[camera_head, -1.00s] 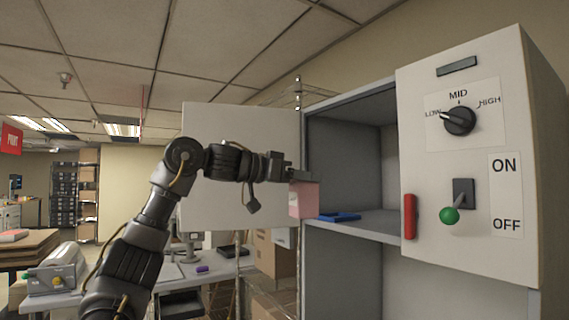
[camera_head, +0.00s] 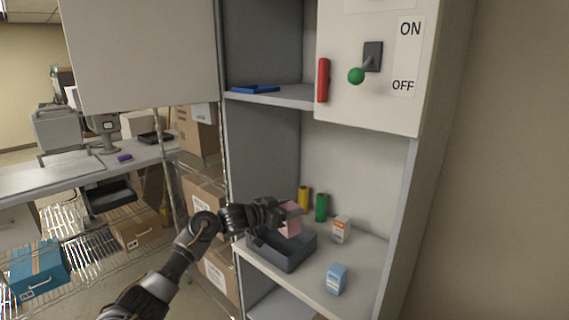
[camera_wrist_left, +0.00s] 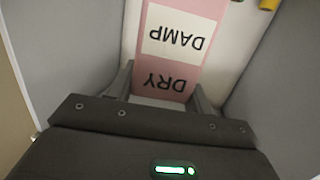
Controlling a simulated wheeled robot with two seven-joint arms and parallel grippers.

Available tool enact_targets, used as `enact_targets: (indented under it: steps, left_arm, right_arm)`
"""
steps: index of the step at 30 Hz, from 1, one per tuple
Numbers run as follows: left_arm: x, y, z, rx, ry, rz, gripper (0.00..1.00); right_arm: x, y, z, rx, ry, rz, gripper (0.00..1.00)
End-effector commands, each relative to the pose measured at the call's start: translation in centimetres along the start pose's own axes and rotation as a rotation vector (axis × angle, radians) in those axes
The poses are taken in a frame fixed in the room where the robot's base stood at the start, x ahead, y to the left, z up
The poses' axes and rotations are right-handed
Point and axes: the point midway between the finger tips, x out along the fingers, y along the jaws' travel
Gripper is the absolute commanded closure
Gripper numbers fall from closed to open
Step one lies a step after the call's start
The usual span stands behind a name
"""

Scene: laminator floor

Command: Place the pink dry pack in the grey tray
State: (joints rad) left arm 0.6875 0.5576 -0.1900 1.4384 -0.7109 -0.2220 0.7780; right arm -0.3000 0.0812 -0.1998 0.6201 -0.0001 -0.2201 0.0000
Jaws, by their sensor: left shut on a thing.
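The pink dry pack (camera_head: 291,221) is in my left gripper (camera_head: 283,214), above the grey tray (camera_head: 284,262) on the lower shelf. In the left wrist view the pack (camera_wrist_left: 176,45) shows the words DRY and DAMP upside down, and my left gripper (camera_wrist_left: 163,95) has a finger on each side of it. The gripper is shut on the pack. From the head view I cannot tell whether the pack's lower end touches the tray. My right gripper is not in view.
On the shelf (camera_head: 312,286) stand a yellow cylinder (camera_head: 303,197), a green cylinder (camera_head: 321,208), a white and orange box (camera_head: 341,230) and a blue box (camera_head: 336,279). A blue flat item (camera_head: 256,89) lies on the upper shelf. The cabinet's side post (camera_head: 226,150) is close to my arm.

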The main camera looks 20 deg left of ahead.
Motion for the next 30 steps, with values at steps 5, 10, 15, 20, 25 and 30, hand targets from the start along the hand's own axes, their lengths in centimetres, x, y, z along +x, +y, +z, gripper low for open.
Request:
enact_targets:
  steps: [5, 10, 15, 20, 25, 30]
  left_arm:
    - [2.0, -2.5, 5.3, -0.036, -0.004, -0.264, 0.78]
    - [2.4, -4.5, 9.4, -0.065, -0.003, -0.507, 0.78]
    - [1.4, -6.3, 11.7, -0.096, 0.006, -0.706, 0.78]
    - [0.0, -7.8, 12.9, -0.122, 0.010, -0.856, 0.79]
    - [-1.7, -9.3, 13.5, -0.146, 0.013, -0.984, 0.78]
    - [-4.0, -11.3, 13.3, -0.165, 0.015, -1.126, 0.78]
  right_arm:
    - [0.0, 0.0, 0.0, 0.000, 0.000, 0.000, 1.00]
    - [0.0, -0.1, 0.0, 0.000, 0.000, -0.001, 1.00]
    - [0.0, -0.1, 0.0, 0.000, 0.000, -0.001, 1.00]
    - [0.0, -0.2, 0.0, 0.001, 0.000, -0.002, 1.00]
    - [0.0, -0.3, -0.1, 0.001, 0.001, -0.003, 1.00]
    - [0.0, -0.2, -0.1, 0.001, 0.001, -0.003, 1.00]
